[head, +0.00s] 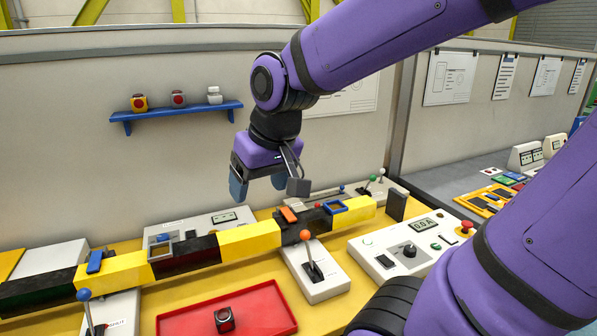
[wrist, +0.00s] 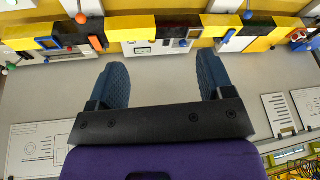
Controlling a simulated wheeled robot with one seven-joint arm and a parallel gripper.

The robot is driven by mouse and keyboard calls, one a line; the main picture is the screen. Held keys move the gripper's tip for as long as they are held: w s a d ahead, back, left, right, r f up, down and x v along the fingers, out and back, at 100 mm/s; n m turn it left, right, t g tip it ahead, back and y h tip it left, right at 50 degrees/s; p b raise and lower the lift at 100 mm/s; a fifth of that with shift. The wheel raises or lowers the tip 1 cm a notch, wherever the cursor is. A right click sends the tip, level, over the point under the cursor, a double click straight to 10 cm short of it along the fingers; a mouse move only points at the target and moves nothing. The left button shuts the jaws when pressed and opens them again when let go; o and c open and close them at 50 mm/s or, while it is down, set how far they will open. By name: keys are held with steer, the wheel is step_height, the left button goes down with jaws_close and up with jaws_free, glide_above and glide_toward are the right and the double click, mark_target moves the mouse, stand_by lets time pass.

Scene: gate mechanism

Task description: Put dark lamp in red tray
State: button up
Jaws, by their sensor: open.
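My gripper (head: 268,187) is open and empty, hanging high above the table behind the striped barrier beam, up and right of the tray. In the wrist view its two blue fingers (wrist: 162,72) are spread wide with nothing between them. The tray and lamp do not show in the wrist view.
A striped beam (head: 250,238) crosses the table behind the tray. An orange-knobbed lever box (head: 316,272) stands right of the tray.

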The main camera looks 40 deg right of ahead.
steer(key=s+d+r+t, duration=0.1)
steer(key=s+r, duration=0.3)
steer(key=s, duration=0.4)
steer(key=shift+d+n+h, duration=0.25)
steer(key=shift+n+h, duration=0.05)
steer(key=shift+n, duration=0.1)
stand_by(0.6)
